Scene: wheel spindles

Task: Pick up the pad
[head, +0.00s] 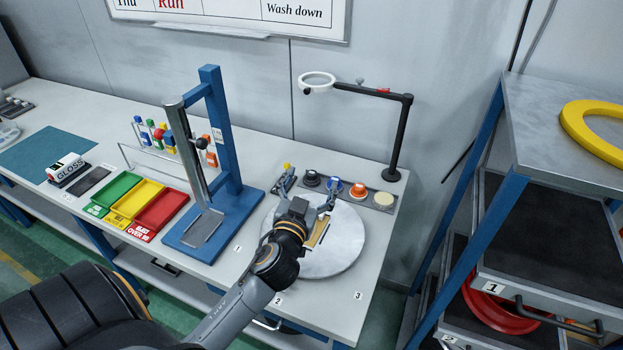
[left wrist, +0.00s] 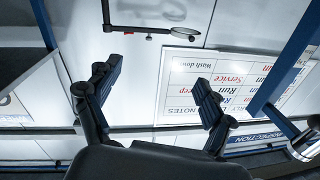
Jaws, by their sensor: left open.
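My left gripper (head: 307,194) is above the far part of a pale round disc (head: 345,240) on the bench, pointing toward the wall. Its two dark fingers stand wide apart in the left wrist view (left wrist: 156,88), with nothing between them. A flat tan and dark piece (head: 318,233) lies at the disc, partly hidden by my gripper; I cannot tell whether it is the pad. A dark flat rectangle (head: 89,180) lies beside the box marked GLOSS. Several round pieces, among them an orange one (head: 358,190), sit on a strip behind the disc. My right gripper does not show.
A blue stand (head: 225,150) rises left of the disc. A black lamp arm with a ring (head: 405,130) stands at the back right. Green, yellow and red trays (head: 160,210) are to the left. A blue-framed shelf (head: 485,150) stands at right.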

